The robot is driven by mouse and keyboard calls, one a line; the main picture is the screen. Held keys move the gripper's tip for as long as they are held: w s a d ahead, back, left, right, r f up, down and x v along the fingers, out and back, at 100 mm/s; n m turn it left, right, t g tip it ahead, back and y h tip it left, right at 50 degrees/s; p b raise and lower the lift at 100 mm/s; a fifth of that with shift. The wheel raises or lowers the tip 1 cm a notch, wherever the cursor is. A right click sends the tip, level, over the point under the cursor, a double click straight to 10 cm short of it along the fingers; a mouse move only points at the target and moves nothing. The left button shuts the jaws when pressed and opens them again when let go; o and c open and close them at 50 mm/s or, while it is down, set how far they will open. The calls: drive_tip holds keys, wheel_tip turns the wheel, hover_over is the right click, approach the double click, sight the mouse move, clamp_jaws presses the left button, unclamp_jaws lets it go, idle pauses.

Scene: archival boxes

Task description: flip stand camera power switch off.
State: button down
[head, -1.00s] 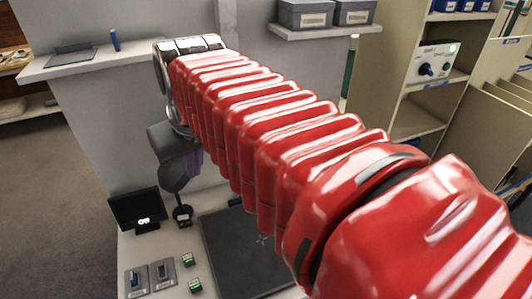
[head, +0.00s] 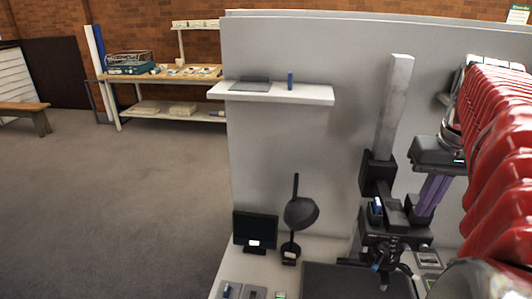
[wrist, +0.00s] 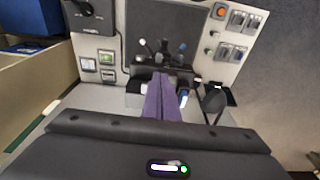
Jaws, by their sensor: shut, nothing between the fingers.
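The camera stand's pale column (head: 395,105) rises behind the workbench. A black camera unit (head: 388,238) is mounted low on it, above the dark baseboard (head: 340,280). A small blue part (head: 376,207) shows on the unit; I cannot tell whether it is the power switch or how it is set. My gripper (head: 424,208) has purple fingers, closed and empty, pointing down at the unit's right side. In the wrist view my gripper (wrist: 160,80) points toward the dark parts of the stand, and its fingers hide some of them. Contact cannot be judged.
A small monitor (head: 255,230) and a dark lamp (head: 301,213) stand left of the unit. Switch plates (head: 228,291) lie at the bench's front left; switches and an orange button (wrist: 222,11) show in the wrist view. A wall shelf (head: 270,94) hangs above. Open floor lies left.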

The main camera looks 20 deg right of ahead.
sight(407, 246)
drive_tip(key=shift+s+d, duration=0.1)
drive_tip(key=shift+s, duration=0.1)
drive_tip(key=f, duration=0.6)
drive_tip(key=w+f, duration=0.1)
drive_tip(key=f, duration=0.3)
drive_tip(key=shift+w+d, duration=0.1)
drive_tip(key=shift+d, duration=0.25)
drive_tip(key=shift+a, duration=0.25)
drive_tip(key=shift+d, duration=0.2)
